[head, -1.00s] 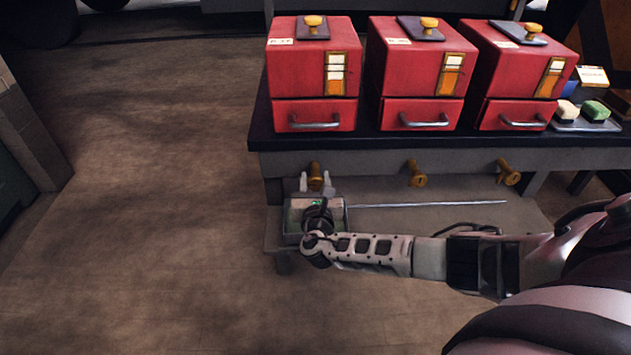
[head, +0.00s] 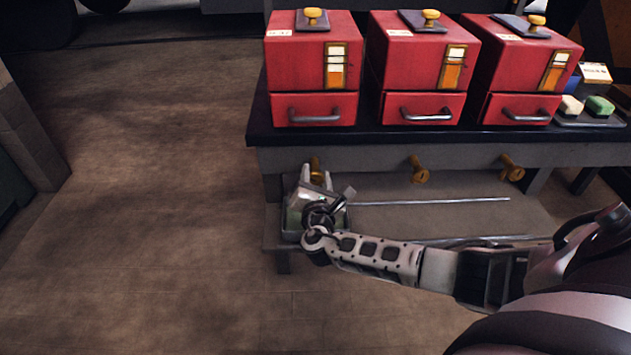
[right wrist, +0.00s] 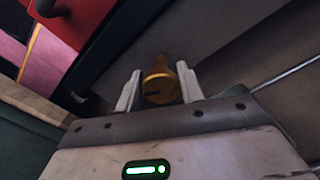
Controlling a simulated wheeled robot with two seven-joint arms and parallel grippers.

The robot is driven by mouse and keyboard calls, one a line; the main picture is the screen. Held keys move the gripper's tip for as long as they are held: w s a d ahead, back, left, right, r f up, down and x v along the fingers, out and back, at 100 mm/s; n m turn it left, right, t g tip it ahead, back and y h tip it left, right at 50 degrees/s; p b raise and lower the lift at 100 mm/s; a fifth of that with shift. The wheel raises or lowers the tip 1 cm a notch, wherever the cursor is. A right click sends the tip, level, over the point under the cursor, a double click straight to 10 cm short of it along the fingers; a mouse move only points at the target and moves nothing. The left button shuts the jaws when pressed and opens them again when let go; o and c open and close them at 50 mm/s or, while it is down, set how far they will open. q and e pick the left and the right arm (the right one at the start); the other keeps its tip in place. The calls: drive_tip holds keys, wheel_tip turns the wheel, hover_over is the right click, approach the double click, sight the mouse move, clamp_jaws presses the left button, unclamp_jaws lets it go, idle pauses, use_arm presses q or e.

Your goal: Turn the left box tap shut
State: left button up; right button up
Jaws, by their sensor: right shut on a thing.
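The left box tap (head: 316,164) is a small brass tap on the front of the bench, below the leftmost red box (head: 312,70). My right gripper (head: 317,175) reaches it from the front, with one finger on each side. In the right wrist view the tap's round brass end (right wrist: 160,88), with a dark slot, sits between the two pale fingertips. The gripper is shut on the tap and looks tilted against the bench. In the head view the fingers hide part of the tap. My left gripper is in neither view.
Two more brass taps, the middle one (head: 418,171) and the right one (head: 512,168), stick out under the other red boxes. A lower shelf (head: 460,221) with a thin metal rod (head: 430,201) lies below. The floor (head: 150,200) to the left is clear.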

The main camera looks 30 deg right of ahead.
drive_tip(key=shift+s+f+m+b, duration=0.1)
drive_tip(key=shift+f+m+b, duration=0.15)
drive_tip(key=shift+m+b, duration=0.9)
drive_tip(key=shift+m, duration=0.75)
drive_tip(key=shift+d+f+m+b, duration=0.1)
drive_tip(key=shift+m+b, duration=0.6)
drive_tip(key=shift+m, duration=0.2)
drive_tip(key=shift+m+b, duration=0.7)
drive_tip(key=shift+m, duration=0.2)
drive_tip(key=shift+m+b, duration=0.65)
drive_tip(key=shift+m, duration=0.25)
drive_tip(key=shift+m+b, duration=0.75)
drive_tip(key=shift+m, duration=0.25)
drive_tip(key=shift+m+b, duration=0.4)
drive_tip(key=shift+m, duration=0.2)
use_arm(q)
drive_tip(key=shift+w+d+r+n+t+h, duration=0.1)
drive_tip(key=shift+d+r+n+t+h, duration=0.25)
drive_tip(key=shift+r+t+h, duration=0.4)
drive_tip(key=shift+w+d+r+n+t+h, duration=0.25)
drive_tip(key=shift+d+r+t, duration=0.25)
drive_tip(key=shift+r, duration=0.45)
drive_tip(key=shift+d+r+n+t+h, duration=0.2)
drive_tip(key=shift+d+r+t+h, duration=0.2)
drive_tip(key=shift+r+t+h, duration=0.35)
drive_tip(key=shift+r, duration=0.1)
